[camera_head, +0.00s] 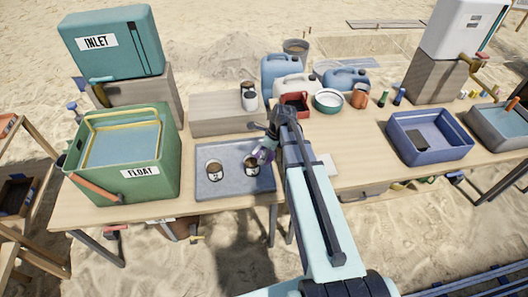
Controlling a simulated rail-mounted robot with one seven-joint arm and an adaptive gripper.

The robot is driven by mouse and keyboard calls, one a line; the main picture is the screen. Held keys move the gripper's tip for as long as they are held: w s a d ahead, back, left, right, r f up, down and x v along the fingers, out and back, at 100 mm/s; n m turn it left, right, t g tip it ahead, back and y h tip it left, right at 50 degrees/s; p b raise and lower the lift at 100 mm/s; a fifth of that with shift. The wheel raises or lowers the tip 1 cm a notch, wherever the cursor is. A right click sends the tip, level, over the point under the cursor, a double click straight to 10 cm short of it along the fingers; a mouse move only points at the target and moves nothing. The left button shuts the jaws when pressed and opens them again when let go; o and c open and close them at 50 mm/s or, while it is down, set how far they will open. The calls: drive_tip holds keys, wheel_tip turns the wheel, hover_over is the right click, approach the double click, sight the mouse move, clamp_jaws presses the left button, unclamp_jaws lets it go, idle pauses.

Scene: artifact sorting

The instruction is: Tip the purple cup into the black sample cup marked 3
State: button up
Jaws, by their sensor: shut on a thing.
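My gripper (271,141) is shut on the purple cup (262,156), partly hidden by the fingers. The purple cup looks tilted, with its lower left end close to the right dark sample cup (251,166). I cannot tell whether the two touch, and I cannot see what is inside the purple cup. A second dark sample cup (214,170) stands upright to the left. Both sample cups are on a grey-blue tray (232,187) and have pale labels. The numbers are too small to read, so I cannot tell which is marked 3.
A green FLOAT tank (150,185) stands left of the tray. Behind the tray is a wooden block (215,115) with small containers (249,96) at its right end. A red bin (296,104) and jugs (345,79) are behind my arm. A blue bin (430,152) stands right.

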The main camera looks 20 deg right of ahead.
drive_tip(key=g+h+p, duration=0.1)
drive_tip(key=f+g+h+p, duration=0.1)
drive_tip(key=h, duration=0.1)
drive_tip(key=shift+w+a+f, duration=0.15)
drive_tip(key=shift+w+f, duration=0.05)
drive_tip(key=shift+a+r+g+h+p, duration=0.15)
drive_tip(key=shift+r+g+h+p, duration=0.15)
drive_tip(key=shift+g+h+p, duration=0.45)
drive_tip(key=shift+s+f+t+y+b, duration=0.1)
drive_tip(key=shift+s+t+y+b, duration=0.1)
drive_tip(key=shift+t+y+b, duration=0.55)
drive_tip(key=shift+y+b, duration=0.1)
drive_tip(key=r+t+y+b, duration=0.1)
drive_tip(key=t+y+b, duration=0.1)
drive_tip(key=y, duration=0.1)
drive_tip(key=shift+r, duration=0.2)
drive_tip(key=t+y+b, duration=0.1)
drive_tip(key=r+t+y+b, duration=0.1)
drive_tip(key=shift+y, duration=0.3)
drive_tip(key=t+y+b, duration=0.1)
drive_tip(key=y+b, duration=0.1)
drive_tip(key=r+t+y+b, duration=0.1)
drive_tip(key=t+y+b, duration=0.1)
drive_tip(key=b, duration=0.1)
drive_tip(key=shift+w+r+n, duration=0.1)
drive_tip(key=shift+r+n, duration=0.1)
drive_tip(key=shift+n, duration=0.1)
drive_tip(key=shift+w+r+t+y+b, duration=0.1)
drive_tip(key=shift+r+t+y+b, duration=0.4)
drive_tip(key=shift+r+y, duration=0.25)
